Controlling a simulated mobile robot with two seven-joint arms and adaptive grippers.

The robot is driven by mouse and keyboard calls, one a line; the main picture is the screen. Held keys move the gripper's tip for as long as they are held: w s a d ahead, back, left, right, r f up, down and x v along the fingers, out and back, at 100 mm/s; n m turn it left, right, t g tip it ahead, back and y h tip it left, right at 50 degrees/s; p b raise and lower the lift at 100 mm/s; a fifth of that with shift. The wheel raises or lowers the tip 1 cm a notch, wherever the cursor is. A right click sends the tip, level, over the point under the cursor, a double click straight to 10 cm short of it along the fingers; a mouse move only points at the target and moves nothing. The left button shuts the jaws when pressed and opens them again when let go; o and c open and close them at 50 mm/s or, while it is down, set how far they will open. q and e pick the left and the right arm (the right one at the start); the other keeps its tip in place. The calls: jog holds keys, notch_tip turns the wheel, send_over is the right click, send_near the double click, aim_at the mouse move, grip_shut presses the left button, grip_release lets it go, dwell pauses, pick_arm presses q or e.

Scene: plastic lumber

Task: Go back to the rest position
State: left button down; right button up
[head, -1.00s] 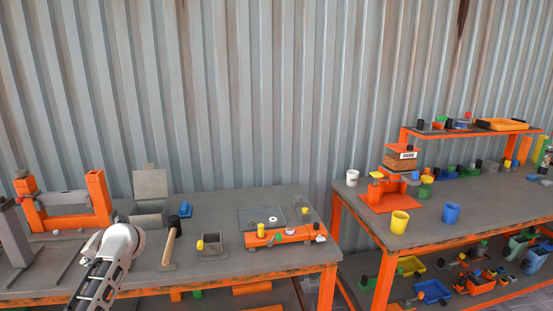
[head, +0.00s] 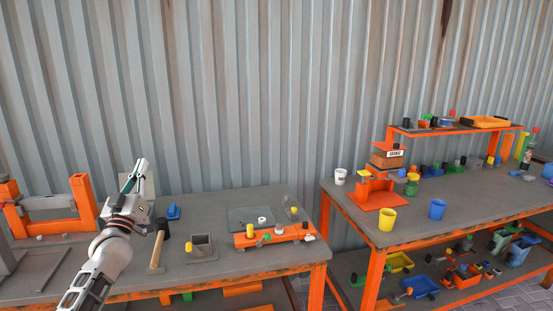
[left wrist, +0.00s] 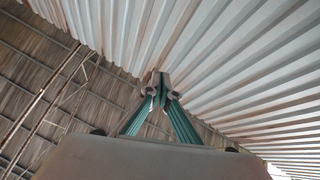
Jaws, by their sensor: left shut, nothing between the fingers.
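My left arm comes in from the lower left of the head view. Its left gripper (head: 136,172) points up above the left workbench (head: 240,274), in front of the corrugated wall. In the left wrist view the two green-lined fingers meet at their tips (left wrist: 158,84), shut with nothing between them. Behind them are only the wall and the roof. The gripper partly hides the grey open box behind it. My right gripper is in neither view.
A small grey box (head: 201,247) and an orange fixture (head: 274,236) are farther right. The right workbench (head: 407,234) holds a yellow cup (head: 387,219) and a blue cup (head: 437,209).

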pick_arm(q)
notch_tip(320, 180, down, 14)
jog(key=w+a+m+g, duration=0.1)
jog(key=w+m+g, duration=0.2)
jog(key=m+g, duration=0.4)
jog(key=s+d+f+m+g+h, duration=0.1)
jog(key=s+d+f, duration=0.35)
jog(key=f, duration=0.45)
jog(key=s+d+f, duration=0.3)
jog(key=s+f, duration=0.3)
jog(key=f, duration=0.2)
jog(key=s+d+f+g+h, duration=0.15)
jog(key=s+d+f, duration=0.25)
jog(key=s+f, duration=0.45)
jog(key=s+d+f+g+h, duration=0.15)
jog(key=s+d+f, duration=0.25)
jog(key=s+f, duration=0.45)
jog(key=s+d+f+g, duration=0.1)
jog(key=s+d+f, duration=0.1)
jog(key=s, duration=0.8)
jog(key=s+d+f+g, duration=0.1)
jog(key=s+d, duration=0.3)
jog(key=s, duration=0.6)
jog(key=shift+s+f+n+g, duration=0.25)
jog(key=shift+f+n+g, duration=0.05)
jog(key=shift+f+n, duration=0.1)
